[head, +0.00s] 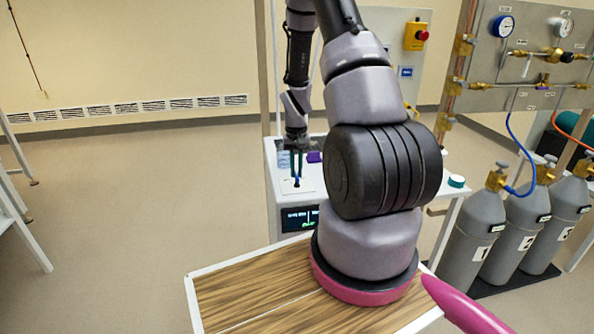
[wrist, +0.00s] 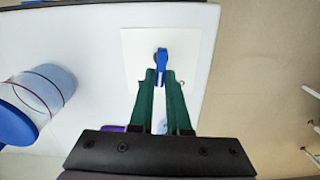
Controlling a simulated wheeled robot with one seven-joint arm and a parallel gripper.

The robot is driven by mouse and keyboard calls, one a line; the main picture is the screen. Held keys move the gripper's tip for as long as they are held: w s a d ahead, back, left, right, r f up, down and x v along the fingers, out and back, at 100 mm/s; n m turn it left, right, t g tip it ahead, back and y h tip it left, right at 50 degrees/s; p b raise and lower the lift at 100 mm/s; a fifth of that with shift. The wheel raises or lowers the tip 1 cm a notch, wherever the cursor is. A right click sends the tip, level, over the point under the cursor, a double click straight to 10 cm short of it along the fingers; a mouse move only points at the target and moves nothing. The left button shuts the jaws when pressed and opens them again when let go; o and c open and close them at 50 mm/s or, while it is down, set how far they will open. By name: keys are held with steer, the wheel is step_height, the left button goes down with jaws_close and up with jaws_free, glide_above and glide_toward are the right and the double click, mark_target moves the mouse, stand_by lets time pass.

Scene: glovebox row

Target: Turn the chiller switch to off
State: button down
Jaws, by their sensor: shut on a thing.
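The chiller (head: 283,190) is a white cabinet with a dark lit display (head: 299,218) on its front, partly hidden by my arm in the head view. On its top is a pale plate (wrist: 190,45) bearing a blue switch handle (wrist: 161,56). My gripper (wrist: 162,74) points down at the plate, its two green fingers shut on the blue handle, one on each side. In the head view my gripper (head: 297,176) is over the chiller top, and the handle is too small there to make out clearly. No off marking is legible.
A clear jar (wrist: 52,84) with a blue lid (wrist: 14,124) stands left of the switch. A purple thing (head: 315,157) is close to my gripper. Several grey gas cylinders (head: 474,225) and a valve panel (head: 530,70) stand at right. The floor at left is clear.

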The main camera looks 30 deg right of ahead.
mark_target(296, 173)
steer(key=shift+n, duration=0.6)
steer(key=c, duration=0.9)
jaws_free()
step_height(296, 173, up, 11)
steer(key=shift+f, duration=0.1)
